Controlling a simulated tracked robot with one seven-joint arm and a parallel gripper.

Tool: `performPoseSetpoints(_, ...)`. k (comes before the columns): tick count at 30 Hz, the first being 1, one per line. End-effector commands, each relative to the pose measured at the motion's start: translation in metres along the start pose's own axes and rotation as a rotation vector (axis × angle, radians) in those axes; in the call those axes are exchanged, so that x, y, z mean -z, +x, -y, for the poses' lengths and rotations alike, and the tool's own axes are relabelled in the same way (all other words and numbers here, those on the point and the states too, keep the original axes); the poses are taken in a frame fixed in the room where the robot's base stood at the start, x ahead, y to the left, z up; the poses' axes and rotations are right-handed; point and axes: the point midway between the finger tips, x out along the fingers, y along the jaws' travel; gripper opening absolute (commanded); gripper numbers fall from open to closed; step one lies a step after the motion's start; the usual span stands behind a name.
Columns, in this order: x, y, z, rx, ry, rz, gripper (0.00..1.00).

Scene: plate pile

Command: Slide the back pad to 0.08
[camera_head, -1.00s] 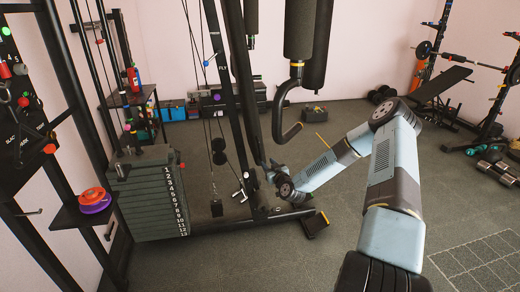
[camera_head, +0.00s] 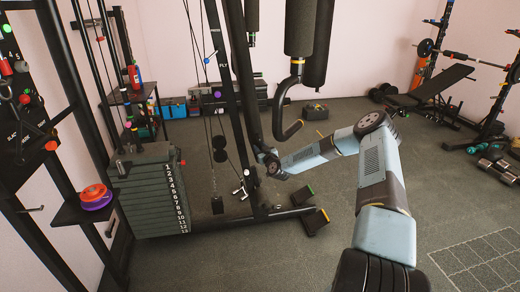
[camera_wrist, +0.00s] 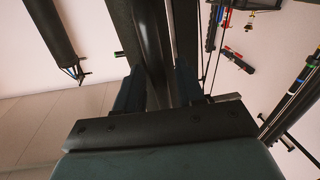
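The exercise machine's dark upright (camera_head: 236,90) stands left of centre in the head view, with dark padded cylinders (camera_head: 299,28) hanging at its top. I cannot tell which part is the back pad. My arm reaches left to the foot of the machine, and its wrist end (camera_head: 268,163) is close beside the upright; the fingertips are hidden there. In the wrist view, my gripper's two dark blue fingers (camera_wrist: 158,88) stand apart. A dark post (camera_wrist: 150,45) runs up between them. Whether either finger touches it cannot be told.
A numbered weight stack (camera_head: 150,195) stands at the left. A black foot block (camera_head: 314,221) lies on the machine's base bar. A bench (camera_head: 430,85) and barbell rack are at the back right.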

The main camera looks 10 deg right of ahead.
Motion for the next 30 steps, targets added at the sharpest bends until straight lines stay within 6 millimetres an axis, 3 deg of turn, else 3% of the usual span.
performPoseSetpoints(8,0.0002,0.0014,0.0002,0.000,0.000,0.000,0.38)
performPoseSetpoints(20,0.0004,0.0013,0.0008,0.001,0.000,0.000,0.01)
performPoseSetpoints(30,0.0004,0.0014,0.0016,0.002,0.000,0.000,0.00)
